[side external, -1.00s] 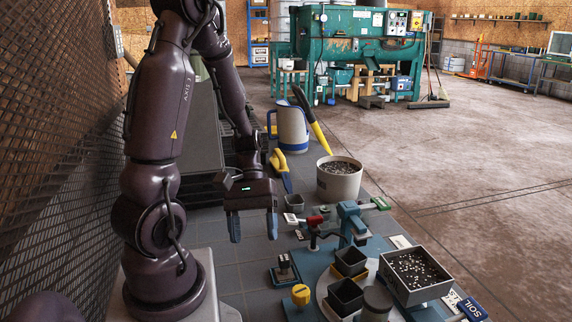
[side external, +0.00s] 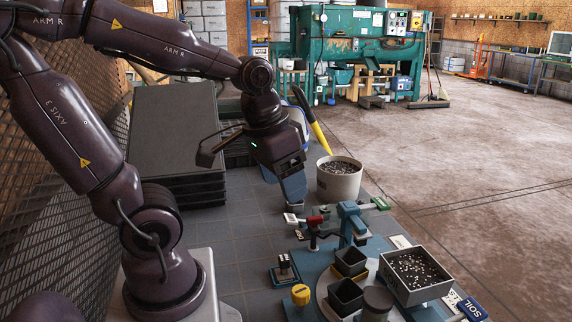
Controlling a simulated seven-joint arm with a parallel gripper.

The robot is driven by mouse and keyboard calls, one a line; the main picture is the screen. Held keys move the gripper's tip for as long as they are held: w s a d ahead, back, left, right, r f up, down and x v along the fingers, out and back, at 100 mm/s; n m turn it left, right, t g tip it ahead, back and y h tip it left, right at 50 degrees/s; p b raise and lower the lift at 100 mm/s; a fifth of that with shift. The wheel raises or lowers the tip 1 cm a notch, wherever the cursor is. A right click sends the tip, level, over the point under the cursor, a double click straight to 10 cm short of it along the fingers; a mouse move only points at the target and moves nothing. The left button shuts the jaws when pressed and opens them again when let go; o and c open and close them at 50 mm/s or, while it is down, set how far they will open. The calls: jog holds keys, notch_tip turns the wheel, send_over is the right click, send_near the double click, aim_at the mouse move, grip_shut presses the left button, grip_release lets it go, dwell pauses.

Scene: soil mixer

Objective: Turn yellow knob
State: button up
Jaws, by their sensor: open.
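The yellow knob (side external: 300,294) sits at the front left corner of the blue base plate (side external: 327,262), low in the side external view. Nothing touches it. My gripper (side external: 293,192) is above and behind the knob, well apart from it, near the white bucket. It points down with blue-grey fingers, seen nearly edge-on, so one finger mostly hides the other. It is open, and I see nothing held in it.
A soil-filled white bucket (side external: 339,180) stands just right of my gripper. A red-handled lever (side external: 314,221), a blue post (side external: 350,218), black pots (side external: 346,296) and a soil tray (side external: 413,276) crowd the plate. A small switch block (side external: 284,269) stands left. Grey tiles further left are clear.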

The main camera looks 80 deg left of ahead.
jog(key=shift+s+d+r+m+t, duration=0.1)
jog(key=shift+d+r+m+t, duration=0.45)
jog(key=shift+d+r, duration=0.4)
jog(key=shift+s+d+r+m+t, duration=0.1)
jog(key=shift+d+r+m+t, duration=0.45)
jog(key=shift+d+r, duration=0.35)
jog(key=shift+a+r, duration=0.1)
jog(key=m+g, duration=0.5)
jog(key=m, duration=0.1)
send_near(301, 290)
jog(key=shift+m, duration=0.3)
notch_tip(301, 290, down, 10)
jog(key=shift+a+f, duration=0.1)
jog(key=shift+a, duration=0.05)
jog(key=c, duration=0.9)
